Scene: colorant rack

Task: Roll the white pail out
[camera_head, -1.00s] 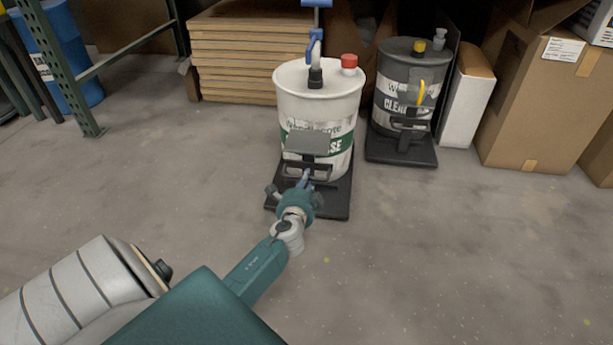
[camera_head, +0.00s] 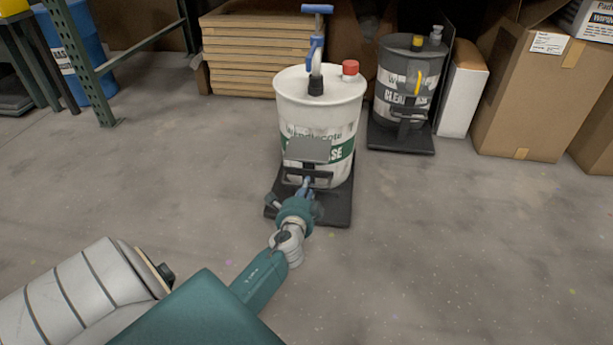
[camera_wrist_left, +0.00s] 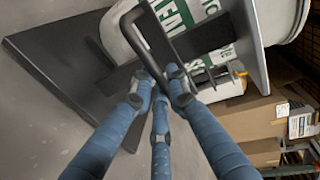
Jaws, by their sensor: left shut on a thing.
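The white pail (camera_head: 320,117) with a green band, a red cap and a blue-handled pump stands upright on a black wheeled base (camera_head: 337,207) in the head view. A black handle (camera_head: 309,175) sits low on its front, under a grey plate. My left gripper (camera_head: 306,187) reaches it from the front and is shut on this handle. In the left wrist view the blue fingers (camera_wrist_left: 163,80) close around the handle bar (camera_wrist_left: 137,35), with the pail (camera_wrist_left: 120,35) behind it. My right gripper is not in view.
A dark grey pail (camera_head: 407,88) on its own base stands behind to the right, beside a white box (camera_head: 463,90) and cardboard boxes (camera_head: 520,85). Stacked boards (camera_head: 247,50) lie behind. A green rack post (camera_head: 75,60) stands at left. The floor in front is clear.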

